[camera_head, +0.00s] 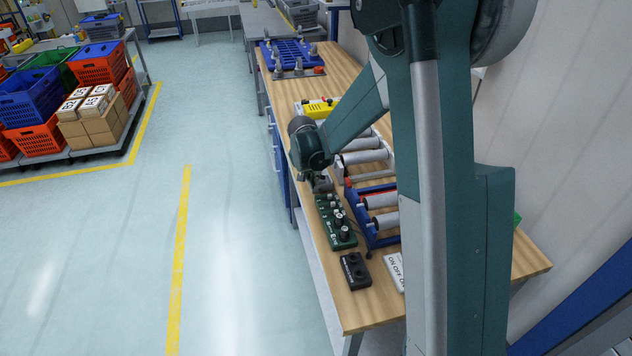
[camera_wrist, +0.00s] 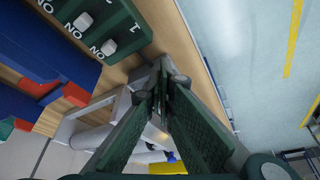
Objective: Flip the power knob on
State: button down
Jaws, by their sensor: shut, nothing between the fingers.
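A dark green control box (camera_head: 332,228) with several knobs and switches lies near the left edge of the wooden bench. In the wrist view, one end of the green box (camera_wrist: 115,15) shows at the top left, with pale switch caps (camera_wrist: 109,47) beside inverted "ON" letters. I cannot tell which control is the power knob. My gripper (camera_head: 322,184) is at the far end of the green box in the head view. In the wrist view its fingers (camera_wrist: 161,82) meet at the tips, empty, below and to the right of the box and apart from the switch caps.
A black box (camera_head: 355,271) and a white ON/OFF plate (camera_head: 393,272) lie nearer on the bench. Blue-framed rollers (camera_head: 381,201) stand right of the green box. A yellow device (camera_head: 316,108) and blue tray (camera_head: 288,53) lie farther back. Open floor is left.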

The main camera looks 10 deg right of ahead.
jog(key=shift+w+d, duration=0.1)
jog(key=shift+d, duration=0.1)
jog(key=shift+w+d+r, duration=0.25)
jog(key=shift+w+d, duration=0.2)
jog(key=shift+d, duration=0.15)
jog(key=shift+w+r, duration=0.1)
jog(key=shift+r, duration=0.15)
jog(key=a+p+v, duration=0.1)
jog(key=p+v, duration=0.2)
jog(key=v, duration=0.6)
jog(key=shift+s+a+p, duration=0.4)
jog(key=shift+a, duration=0.1)
jog(key=shift+r, duration=0.1)
